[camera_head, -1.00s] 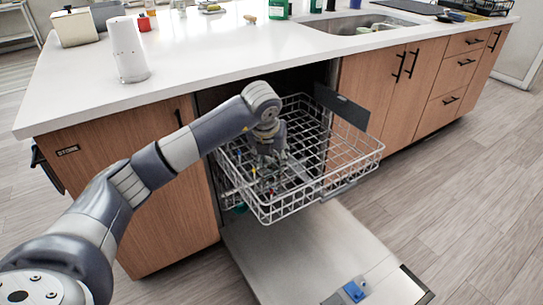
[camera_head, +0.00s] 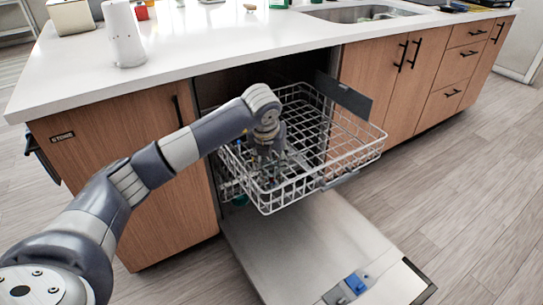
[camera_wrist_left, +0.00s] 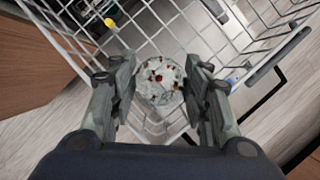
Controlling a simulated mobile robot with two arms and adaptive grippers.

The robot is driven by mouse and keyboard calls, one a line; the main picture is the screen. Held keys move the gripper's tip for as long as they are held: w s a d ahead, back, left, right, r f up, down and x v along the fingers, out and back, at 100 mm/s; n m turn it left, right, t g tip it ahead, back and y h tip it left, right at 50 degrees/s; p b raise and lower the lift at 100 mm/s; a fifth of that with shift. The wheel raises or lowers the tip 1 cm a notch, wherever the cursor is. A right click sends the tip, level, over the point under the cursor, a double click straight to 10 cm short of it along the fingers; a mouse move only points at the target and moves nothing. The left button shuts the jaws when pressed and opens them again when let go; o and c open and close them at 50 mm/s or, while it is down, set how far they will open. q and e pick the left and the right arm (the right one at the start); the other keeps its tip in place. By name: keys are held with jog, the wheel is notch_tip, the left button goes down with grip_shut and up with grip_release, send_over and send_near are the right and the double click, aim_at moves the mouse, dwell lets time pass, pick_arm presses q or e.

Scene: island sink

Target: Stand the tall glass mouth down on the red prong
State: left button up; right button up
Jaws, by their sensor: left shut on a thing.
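My left gripper (camera_head: 268,172) is down inside the front left part of the pulled-out dishwasher rack. In the left wrist view its two fingers (camera_wrist_left: 162,72) are shut on a clear round glass (camera_wrist_left: 159,84) with dark red-brown specks, seen end-on. The glass is too small to make out in the head view, and I cannot tell which end is its mouth. A yellow prong tip (camera_wrist_left: 109,22) stands at the upper left. My right gripper is not in view.
The white wire rack (camera_head: 352,160) surrounds the gripper with raised sides. The open dishwasher door (camera_head: 300,245) lies below it, with a blue piece on it. The white counter (camera_head: 220,55) is above, with a white cylinder (camera_head: 122,35). The rack's right half looks empty.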

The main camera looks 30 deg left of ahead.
pick_arm(q)
jog(key=shift+f, duration=0.2)
jog(key=shift+f, duration=0.25)
dwell(0.5)
jog(key=o, duration=1.6)
jog(key=v, duration=1.2)
